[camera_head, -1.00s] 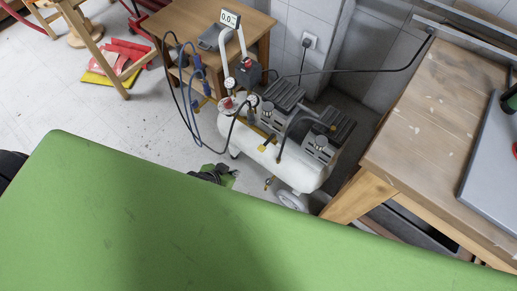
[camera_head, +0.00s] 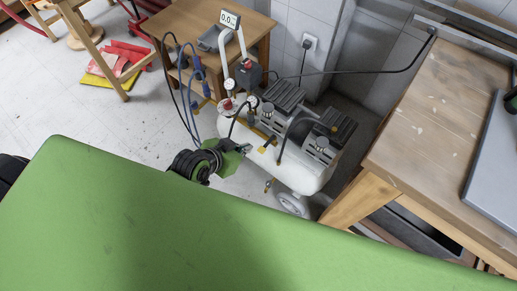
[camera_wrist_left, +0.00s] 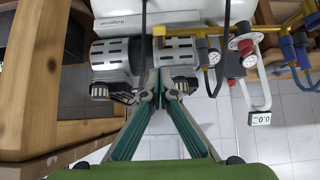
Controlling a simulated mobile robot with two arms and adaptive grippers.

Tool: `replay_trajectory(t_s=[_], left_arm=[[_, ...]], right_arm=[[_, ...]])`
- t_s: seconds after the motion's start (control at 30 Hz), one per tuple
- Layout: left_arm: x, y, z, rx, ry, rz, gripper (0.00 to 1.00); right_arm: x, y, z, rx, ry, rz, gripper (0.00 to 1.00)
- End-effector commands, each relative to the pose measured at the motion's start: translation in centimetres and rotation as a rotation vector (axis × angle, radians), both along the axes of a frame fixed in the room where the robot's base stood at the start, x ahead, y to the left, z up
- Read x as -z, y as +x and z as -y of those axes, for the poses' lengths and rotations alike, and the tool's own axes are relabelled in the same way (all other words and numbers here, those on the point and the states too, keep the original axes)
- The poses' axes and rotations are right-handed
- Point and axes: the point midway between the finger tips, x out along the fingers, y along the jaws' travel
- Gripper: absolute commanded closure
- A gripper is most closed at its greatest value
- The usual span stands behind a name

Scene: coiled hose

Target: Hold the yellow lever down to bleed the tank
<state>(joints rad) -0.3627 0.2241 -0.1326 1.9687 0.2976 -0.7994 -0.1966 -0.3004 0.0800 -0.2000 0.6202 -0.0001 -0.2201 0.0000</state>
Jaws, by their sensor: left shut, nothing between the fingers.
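The compressor's white tank (camera_head: 300,168) stands on the floor in the middle. A small yellow piece (camera_head: 263,149) sits on the tank's near side, and a smaller yellow fitting (camera_head: 268,185) hangs below it. I cannot tell which is the lever. My left gripper (camera_head: 246,147) is shut and empty, its tips just left of the upper yellow piece in the head view. In the left wrist view the closed fingers (camera_wrist_left: 164,88) point at the compressor, with a yellow part (camera_wrist_left: 159,32) beyond the tips. Contact is not visible. My right gripper is out of view.
Gauges (camera_head: 229,84) and blue hoses (camera_head: 197,75) rise at the compressor's left end. A wooden table (camera_head: 178,18) stands behind, with a 0.0 display (camera_head: 230,19) above it. A wooden workbench (camera_head: 437,130) closes off the right. Tiled floor is open at the left.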

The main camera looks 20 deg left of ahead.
Motion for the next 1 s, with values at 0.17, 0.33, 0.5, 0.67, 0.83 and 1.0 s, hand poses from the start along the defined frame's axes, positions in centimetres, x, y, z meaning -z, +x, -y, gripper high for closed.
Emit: replay_trajectory(t_s=[0.17, 0.33, 0.5, 0.67, 0.83, 1.0], left_arm=[[2.0, 1.8, 0.7, -0.001, -0.002, -0.001, 1.00], [4.3, 4.0, 1.5, -0.001, -0.002, 0.000, 1.00], [6.5, 6.0, 2.2, -0.001, -0.001, 0.000, 1.00], [8.9, 6.2, 2.3, -0.001, -0.001, -0.004, 1.00], [10.4, 6.2, 2.3, -0.001, 0.000, -0.002, 1.00], [10.7, 6.2, 2.3, 0.000, 0.000, 0.000, 1.00]], right_arm=[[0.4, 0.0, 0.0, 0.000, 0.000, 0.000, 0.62], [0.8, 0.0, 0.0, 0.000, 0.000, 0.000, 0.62], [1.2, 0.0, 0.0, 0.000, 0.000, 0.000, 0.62], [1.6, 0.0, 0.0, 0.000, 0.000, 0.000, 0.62], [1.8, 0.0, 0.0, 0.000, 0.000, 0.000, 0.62], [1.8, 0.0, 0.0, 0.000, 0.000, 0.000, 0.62]])
